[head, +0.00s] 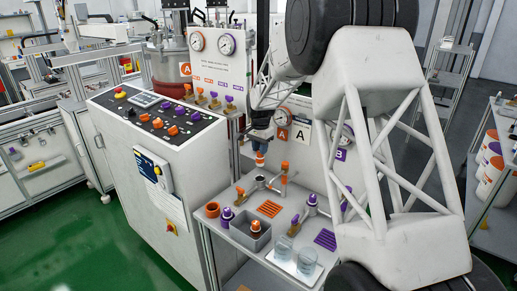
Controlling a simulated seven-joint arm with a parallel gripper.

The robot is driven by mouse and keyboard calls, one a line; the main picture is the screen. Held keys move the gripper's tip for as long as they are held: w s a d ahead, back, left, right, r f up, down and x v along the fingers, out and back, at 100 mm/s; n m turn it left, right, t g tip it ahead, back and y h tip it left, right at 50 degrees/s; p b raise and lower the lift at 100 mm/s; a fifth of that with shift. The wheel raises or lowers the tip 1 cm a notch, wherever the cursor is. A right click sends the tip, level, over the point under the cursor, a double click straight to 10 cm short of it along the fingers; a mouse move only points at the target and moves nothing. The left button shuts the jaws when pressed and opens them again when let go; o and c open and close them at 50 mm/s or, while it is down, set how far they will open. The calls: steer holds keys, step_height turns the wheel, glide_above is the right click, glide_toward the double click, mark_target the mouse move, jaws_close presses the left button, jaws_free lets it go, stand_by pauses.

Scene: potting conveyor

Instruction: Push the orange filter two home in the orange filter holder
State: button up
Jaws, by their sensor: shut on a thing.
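My gripper (262,138) points down above the back of the grey bench. It is shut on a small orange filter with a white band (260,158), held upright below the fingers. A metal fitting with an orange handle (284,168), which looks like the orange filter holder (262,180), stands right below it on the bench. The filter's lower end is at or just above the fitting. I cannot tell at this size whether it is seated or only touching. I cannot read a number on the filter.
An orange cup (212,209) and a purple-capped bottle (227,214) stand at the bench's left. A grey box (247,240) holds an orange-capped jar (256,227). Glass beakers (306,261) stand at the front. A purple-marked fitting (312,200) is to the right. Gauge panels stand behind.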

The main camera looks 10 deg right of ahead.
mark_target(260, 159)
steer(key=shift+f, duration=0.3)
steer(key=shift+f, duration=2.45)
steer(key=shift+f, duration=2.15)
stand_by(1.0)
steer(key=o, duration=1)
steer(key=shift+r, duration=3.85)
